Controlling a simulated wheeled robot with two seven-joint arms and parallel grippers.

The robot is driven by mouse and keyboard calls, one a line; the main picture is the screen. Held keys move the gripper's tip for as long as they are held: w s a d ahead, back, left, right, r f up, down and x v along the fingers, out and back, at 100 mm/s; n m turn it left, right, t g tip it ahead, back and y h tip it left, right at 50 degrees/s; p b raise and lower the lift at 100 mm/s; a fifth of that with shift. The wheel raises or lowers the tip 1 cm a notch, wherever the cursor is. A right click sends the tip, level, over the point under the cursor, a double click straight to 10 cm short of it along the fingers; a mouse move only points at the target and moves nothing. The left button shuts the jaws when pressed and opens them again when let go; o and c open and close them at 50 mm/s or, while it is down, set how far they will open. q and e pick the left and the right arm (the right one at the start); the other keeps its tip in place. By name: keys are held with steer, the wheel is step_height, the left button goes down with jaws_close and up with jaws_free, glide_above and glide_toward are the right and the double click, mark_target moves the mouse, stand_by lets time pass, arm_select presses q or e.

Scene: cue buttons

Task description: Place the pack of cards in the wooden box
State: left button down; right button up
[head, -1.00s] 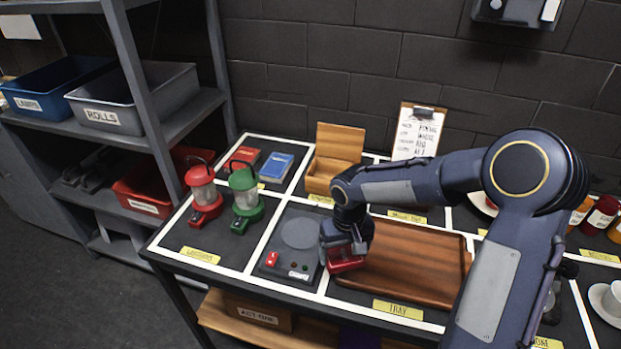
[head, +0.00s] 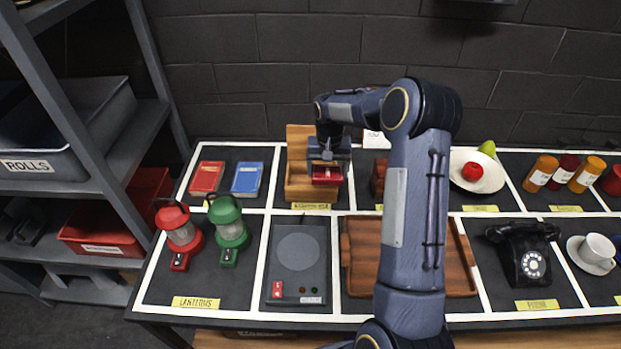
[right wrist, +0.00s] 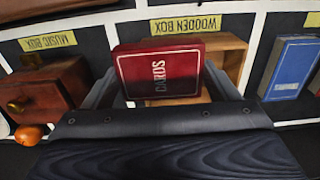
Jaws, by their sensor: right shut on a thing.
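The pack of cards (head: 327,173) is red with a pale border and the word CARDS, which reads clearly in the right wrist view (right wrist: 160,72). My right gripper (head: 328,158) is shut on it, with a finger on each side. The open wooden box (head: 296,189) stands at the back of the table with its lid raised behind. The pack is over the box's right part; I cannot tell how far above its floor. In the right wrist view the pack hides much of the wooden box (right wrist: 228,55). My left gripper is out of view.
A blue book (head: 247,179) and a red book (head: 207,177) lie left of the box. A dark wooden music box (right wrist: 50,92) stands beside it. Lanterns (head: 229,232), a grey button panel (head: 297,255) and a wooden tray (head: 362,283) are in front.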

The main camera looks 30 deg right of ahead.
steer(key=w, duration=0.1)
steer(key=f, duration=0.1)
steer(key=w, duration=0.1)
steer(key=shift+w+a+f, duration=0.15)
steer(key=shift+w+a, duration=0.1)
steer(key=shift+w, duration=0.05)
steer(key=w+f, duration=0.1)
steer(key=f, duration=0.1)
steer(key=w+f+b, duration=0.1)
steer(key=w, duration=0.1)
steer(key=w+f+b, duration=0.1)
steer(key=f, duration=0.1)
steer(key=shift+w+a+f, duration=0.25)
steer(key=shift+f, duration=0.1)
step_height(320, 180, down, 3)
steer(key=shift+f+b, duration=0.1)
steer(key=shift+b, duration=0.65)
steer(key=o, duration=0.9)
steer(key=shift+o, duration=0.2)
